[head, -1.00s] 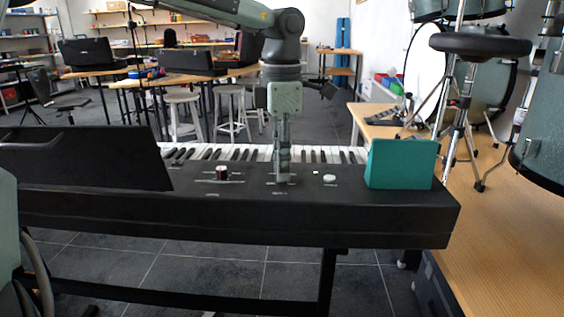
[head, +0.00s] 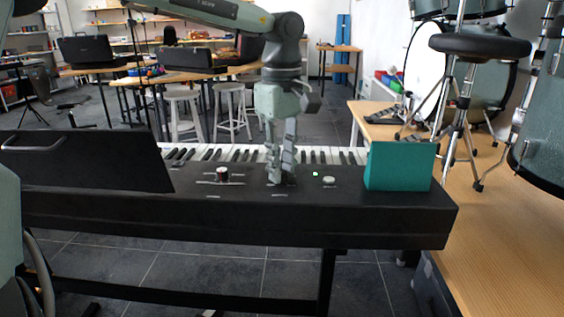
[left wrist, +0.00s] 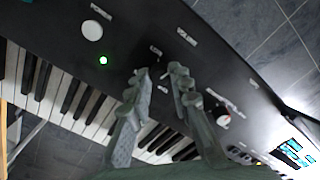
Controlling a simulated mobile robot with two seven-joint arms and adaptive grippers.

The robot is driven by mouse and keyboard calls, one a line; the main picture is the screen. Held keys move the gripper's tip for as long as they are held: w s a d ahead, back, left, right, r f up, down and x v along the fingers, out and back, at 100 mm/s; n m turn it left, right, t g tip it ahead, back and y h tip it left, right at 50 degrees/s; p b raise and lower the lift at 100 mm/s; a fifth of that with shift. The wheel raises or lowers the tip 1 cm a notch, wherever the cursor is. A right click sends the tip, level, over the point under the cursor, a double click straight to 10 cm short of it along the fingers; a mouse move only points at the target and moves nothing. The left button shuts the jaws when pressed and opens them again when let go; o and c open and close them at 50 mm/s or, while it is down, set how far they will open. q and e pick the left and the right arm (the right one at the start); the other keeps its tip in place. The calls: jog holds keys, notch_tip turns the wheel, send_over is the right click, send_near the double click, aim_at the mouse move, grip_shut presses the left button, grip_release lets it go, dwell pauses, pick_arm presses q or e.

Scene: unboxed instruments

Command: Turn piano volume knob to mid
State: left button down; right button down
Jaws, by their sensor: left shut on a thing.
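The black piano (head: 240,212) stands across the middle of the head view. My left gripper (head: 277,178) points down onto its panel, between a dark knob and a pale round power button. In the left wrist view my left gripper (left wrist: 161,78) has its two fingertips on the panel by the "VOLUME" and "LOW" lettering. They are shut on the volume knob, with a narrow gap between them. My right gripper is not in view.
The second knob (head: 222,174) stands left of the gripper; the power button (head: 328,181) lies right of it. A teal box (head: 400,166) sits at the piano's right end, a black upright panel (head: 85,162) at its left. A green light (left wrist: 103,61) glows by the power button.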

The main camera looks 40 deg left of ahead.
pick_arm(q)
jog(key=m, duration=0.3)
jog(key=shift+m+p, duration=0.3)
jog(key=shift+m, duration=0.6)
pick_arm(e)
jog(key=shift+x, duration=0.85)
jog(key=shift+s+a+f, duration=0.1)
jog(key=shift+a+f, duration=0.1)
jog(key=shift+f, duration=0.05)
pick_arm(q)
jog(key=c, duration=1.4)
grip_release()
jog(key=shift+o, duration=0.2)
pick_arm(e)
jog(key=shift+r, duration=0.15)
pick_arm(q)
jog(key=shift+r, duration=0.15)
notch_tip(320, 180, up, 12)
